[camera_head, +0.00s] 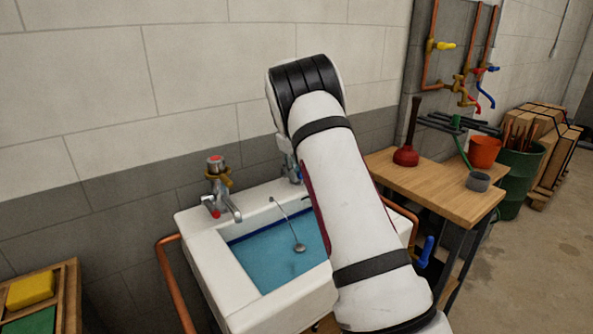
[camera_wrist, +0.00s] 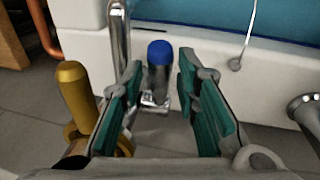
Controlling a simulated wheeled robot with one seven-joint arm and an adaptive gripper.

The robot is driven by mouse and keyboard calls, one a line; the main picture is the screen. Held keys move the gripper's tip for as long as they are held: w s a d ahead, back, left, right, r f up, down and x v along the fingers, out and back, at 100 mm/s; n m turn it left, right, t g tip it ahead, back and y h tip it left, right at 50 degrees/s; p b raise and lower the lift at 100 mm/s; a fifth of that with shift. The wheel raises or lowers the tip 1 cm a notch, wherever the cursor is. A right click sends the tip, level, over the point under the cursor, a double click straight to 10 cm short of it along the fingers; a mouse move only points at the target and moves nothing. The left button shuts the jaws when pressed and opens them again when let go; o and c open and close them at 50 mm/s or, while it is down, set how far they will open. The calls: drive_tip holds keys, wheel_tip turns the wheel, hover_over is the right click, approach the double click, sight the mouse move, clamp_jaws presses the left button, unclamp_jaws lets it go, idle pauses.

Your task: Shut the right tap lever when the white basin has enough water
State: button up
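The white basin (camera_head: 205,265) holds blue water (camera_head: 275,255). A dark blue line runs along its inner wall by the water's edge. The right tap is mostly hidden behind my arm in the head view. In the wrist view its blue-ended lever (camera_wrist: 160,62) stands between the fingers of my gripper (camera_wrist: 158,95), with a gap on both sides. My gripper is open and empty. A chrome spout (camera_wrist: 119,35) is beside the lever. No falling water can be made out. The left tap (camera_head: 219,190) has a red-ended lever.
A yellow-ended handle (camera_wrist: 78,98) stands close outside one finger. A chain with a plug (camera_head: 299,247) hangs into the basin. Copper pipes (camera_head: 172,285) flank the basin. A wooden table (camera_head: 440,190) with a plunger (camera_head: 406,155) stands to the right.

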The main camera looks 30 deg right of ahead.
idle(0.3)
drive_tip(key=v, duration=1.2)
drive_tip(key=shift+s+r, duration=0.1)
drive_tip(key=s+a+r+m+t+y+p, duration=0.1)
drive_tip(key=s+a+r+p, duration=0.1)
drive_tip(key=s+a+r, duration=0.7)
drive_tip(key=s+a+r+t+y+p, duration=0.1)
drive_tip(key=s+a+r+p, duration=0.35)
drive_tip(key=s, duration=0.75)
drive_tip(key=s+a+f, duration=0.1)
drive_tip(key=s+a, duration=0.2)
drive_tip(key=s, duration=0.5)
drive_tip(key=s+a+f+p, duration=0.1)
drive_tip(key=s+a, duration=0.3)
drive_tip(key=s, duration=0.5)
drive_tip(key=s+a+f+t+p, duration=0.1)
drive_tip(key=s+a, duration=0.3)
drive_tip(key=s, duration=0.5)
drive_tip(key=shift+a+f, duration=0.15)
drive_tip(key=shift+f, duration=0.3)
drive_tip(key=shift+s, duration=0.1)
idle(1.2)
